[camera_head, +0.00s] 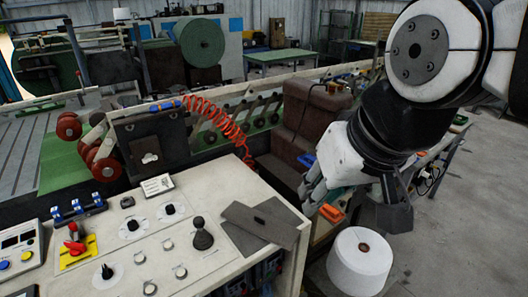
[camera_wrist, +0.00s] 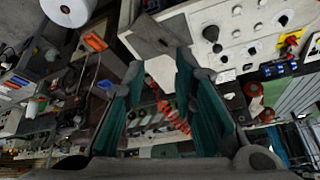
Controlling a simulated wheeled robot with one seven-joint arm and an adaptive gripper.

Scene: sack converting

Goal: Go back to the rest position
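My gripper (camera_head: 312,185) hangs to the right of the white control console (camera_head: 130,262), in front of the brown seat. Its fingers point down and toward the left. In the wrist view my gripper (camera_wrist: 160,75) shows two green-padded fingers spread apart. Only background shows between them, so it is open and empty. My arm comes in from the upper right of the head view and hides part of what is behind it.
A white thread cone (camera_head: 360,262) and an orange object (camera_head: 331,213) are below and close to my gripper. Grey plates (camera_head: 262,222) lie on the console's right edge. A red coiled hose (camera_head: 220,122) and brown seat (camera_head: 310,118) stand behind. Floor (camera_head: 475,200) is clear at right.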

